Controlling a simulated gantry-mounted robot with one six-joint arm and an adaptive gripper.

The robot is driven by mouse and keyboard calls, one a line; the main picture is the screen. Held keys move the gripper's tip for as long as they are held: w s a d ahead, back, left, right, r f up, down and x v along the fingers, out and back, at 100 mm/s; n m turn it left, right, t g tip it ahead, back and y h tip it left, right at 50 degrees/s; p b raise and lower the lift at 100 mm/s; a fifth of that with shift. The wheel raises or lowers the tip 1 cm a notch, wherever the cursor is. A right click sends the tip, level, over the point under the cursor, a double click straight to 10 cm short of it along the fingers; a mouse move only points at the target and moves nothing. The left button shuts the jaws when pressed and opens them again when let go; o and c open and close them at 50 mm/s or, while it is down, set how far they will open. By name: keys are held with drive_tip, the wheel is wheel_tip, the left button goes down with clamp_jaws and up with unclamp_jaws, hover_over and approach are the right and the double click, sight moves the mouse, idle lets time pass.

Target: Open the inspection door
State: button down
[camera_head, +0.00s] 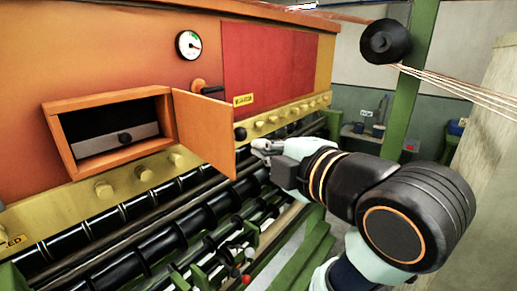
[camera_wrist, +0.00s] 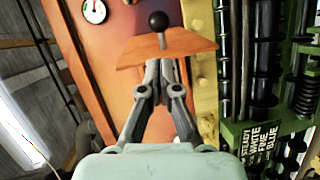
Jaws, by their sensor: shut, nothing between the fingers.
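The orange inspection door (camera_head: 205,133) stands swung outward on the right side of its opening in the head view. Its black ball knob (camera_head: 240,134) is at the free edge. The framed opening (camera_head: 63,147) shows a dark inside with a grey panel (camera_head: 118,141) and a round black part. My gripper (camera_head: 258,147) is shut and empty, just right of the door's free edge. In the wrist view my fingertips (camera_wrist: 165,66) are close to the door (camera_wrist: 185,48), with the knob (camera_wrist: 158,20) beyond them. I cannot tell whether they touch the door.
A dial gauge (camera_head: 188,44) and a small orange-and-black handle (camera_head: 206,89) sit on the orange housing above the door. Black rollers (camera_head: 150,201) and a yellow rail with several knobs (camera_head: 130,180) run below. A green post (camera_head: 410,75) stands at the right.

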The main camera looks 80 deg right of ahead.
sight(242, 140)
drive_tip(key=p+x, duration=0.1)
drive_tip(key=x, duration=0.7)
drive_tip(key=shift+w+d, duration=0.1)
